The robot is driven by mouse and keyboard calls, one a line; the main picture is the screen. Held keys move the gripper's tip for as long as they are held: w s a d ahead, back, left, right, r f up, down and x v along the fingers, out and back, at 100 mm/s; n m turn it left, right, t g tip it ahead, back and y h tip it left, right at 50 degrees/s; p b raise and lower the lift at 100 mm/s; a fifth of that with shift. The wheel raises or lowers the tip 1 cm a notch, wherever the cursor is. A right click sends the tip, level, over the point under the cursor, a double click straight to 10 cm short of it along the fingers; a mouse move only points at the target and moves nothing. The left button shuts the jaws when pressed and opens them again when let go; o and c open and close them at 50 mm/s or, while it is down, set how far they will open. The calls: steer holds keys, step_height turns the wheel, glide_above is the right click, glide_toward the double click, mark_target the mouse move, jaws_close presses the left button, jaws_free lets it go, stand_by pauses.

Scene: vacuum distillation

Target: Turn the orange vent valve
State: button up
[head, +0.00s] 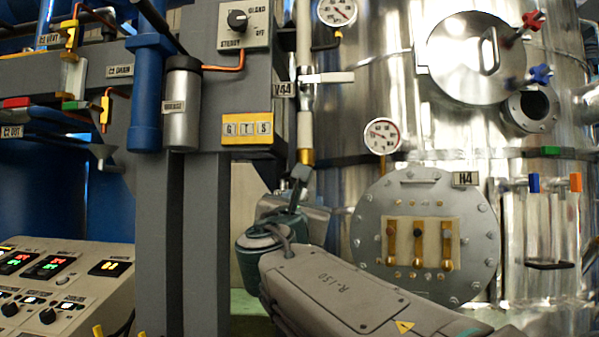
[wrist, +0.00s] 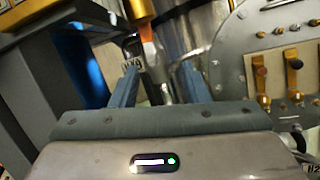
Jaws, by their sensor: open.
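Several orange parts show in the head view, and I cannot tell which one is the vent valve. An orange-yellow handle (head: 71,34) is at the upper left near a label that seems to read C2 VENT. Another orange handle (head: 106,111) is below it. My gripper (head: 298,186) is just below the brass end of the V44 pipe, far from these handles. In the wrist view its two fingers (wrist: 160,72) are apart, with nothing visibly held; an orange-brown tip shows beyond them.
The V44 pipe (head: 304,110) with its brass end (head: 305,157) and white lever (head: 330,78) hangs above my gripper. A grey column (head: 190,240) is to the left. The steel tank with round flange H4 (head: 370,240) is to the right. A control panel (head: 60,285) is lower left.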

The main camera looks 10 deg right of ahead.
steer(key=shift+n+t, duration=0.6)
steer(key=shift+n, duration=0.3)
steer(key=r+p+x, duration=0.1)
steer(key=p+x, duration=0.1)
steer(key=x, duration=0.2)
steer(key=a+p+x, duration=0.1)
steer(key=x, duration=0.4)
steer(key=r+p+x, duration=0.1)
steer(key=p+x, duration=0.1)
steer(key=x, duration=0.3)
steer(key=shift+s+a+r+p, duration=0.15)
steer(key=shift+a+r+p, duration=0.1)
steer(key=shift+r+p, duration=0.15)
steer(key=shift+c, duration=0.3)
jaws_close()
